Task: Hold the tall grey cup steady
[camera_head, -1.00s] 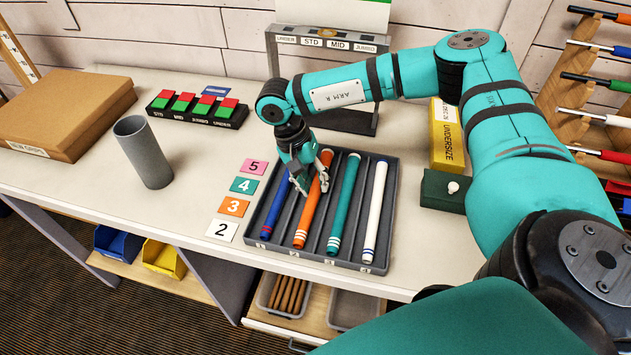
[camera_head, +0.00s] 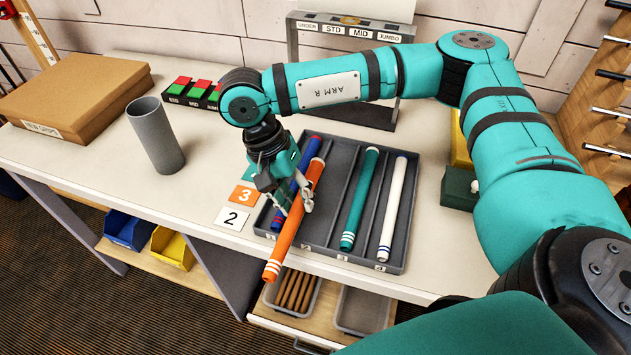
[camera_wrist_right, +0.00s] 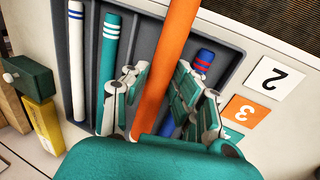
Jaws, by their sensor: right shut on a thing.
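The tall grey cup (camera_head: 157,138) stands upright on the bench at the left, open at the top and apart from any gripper. My right gripper (camera_head: 291,203) is shut on the orange grip (camera_head: 287,233) and holds it tilted above the front left of the grey tray (camera_head: 329,253). In the right wrist view the orange grip (camera_wrist_right: 172,50) runs between both fingers. My left gripper is not in view.
A blue grip (camera_head: 305,160), a green grip (camera_head: 361,198) and a white grip (camera_head: 393,208) lie in the tray. Number cards (camera_head: 233,217) lie left of it. A cardboard box (camera_head: 75,100) sits back left. Bare bench surrounds the cup.

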